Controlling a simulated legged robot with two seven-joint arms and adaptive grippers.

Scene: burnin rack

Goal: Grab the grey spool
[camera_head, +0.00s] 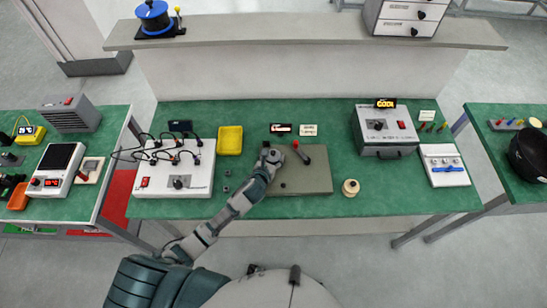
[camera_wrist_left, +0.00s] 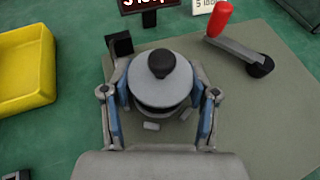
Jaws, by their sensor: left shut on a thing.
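The grey spool (camera_wrist_left: 160,92) is a round grey piece with a black knob on top. In the wrist view it sits between the two blue-padded fingers of my left gripper (camera_wrist_left: 161,112), which is shut on it. In the head view my left gripper (camera_head: 271,157) is over the left part of a grey-green board (camera_head: 305,181) and mostly hides the spool. A crank with a red handle (camera_head: 296,145) stands on the board just right of the gripper; it also shows in the wrist view (camera_wrist_left: 220,19). I cannot tell whether the spool touches the board. My right gripper is not in view.
A yellow bin (camera_head: 229,140) and a white unit with black cables (camera_head: 172,182) stand to the left. A cream round piece (camera_head: 350,187) and a grey case (camera_head: 384,130) are to the right. Two small signs (camera_head: 281,128) stand behind the board. The front right of the table is clear.

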